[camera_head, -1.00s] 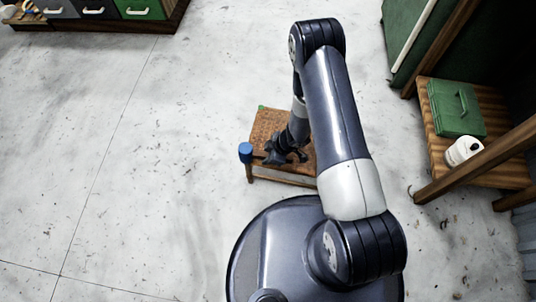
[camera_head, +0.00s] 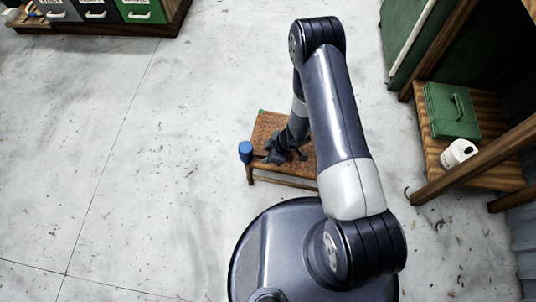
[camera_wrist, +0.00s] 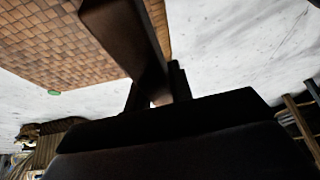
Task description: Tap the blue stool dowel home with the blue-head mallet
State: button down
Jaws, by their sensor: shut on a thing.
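The blue-head mallet (camera_head: 245,152) shows its blue head at the left front corner of a low stool. My gripper (camera_head: 273,156) is shut on the mallet's handle, over the stool's front part. In the wrist view the dark handle (camera_wrist: 130,42) runs up from between the fingers (camera_wrist: 156,94). The stool (camera_head: 268,125) has a brown woven seat, which also fills the upper left of the wrist view (camera_wrist: 60,45). A small green spot (camera_head: 261,111) marks its far left corner and also shows in the wrist view (camera_wrist: 54,93). I cannot make out a blue dowel; the mallet head or arm may hide it.
A wooden shelf (camera_head: 500,174) at the right holds a green case (camera_head: 455,118) and a white container (camera_head: 458,152). A drawer cabinet (camera_head: 95,12) stands at the far left. The pale floor (camera_head: 120,165) left of the stool is clear.

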jog(key=shift+r+p, duration=2.35)
jog(key=shift+r, duration=0.25)
jog(key=shift+f, duration=0.1)
jog(key=shift+f, duration=0.1)
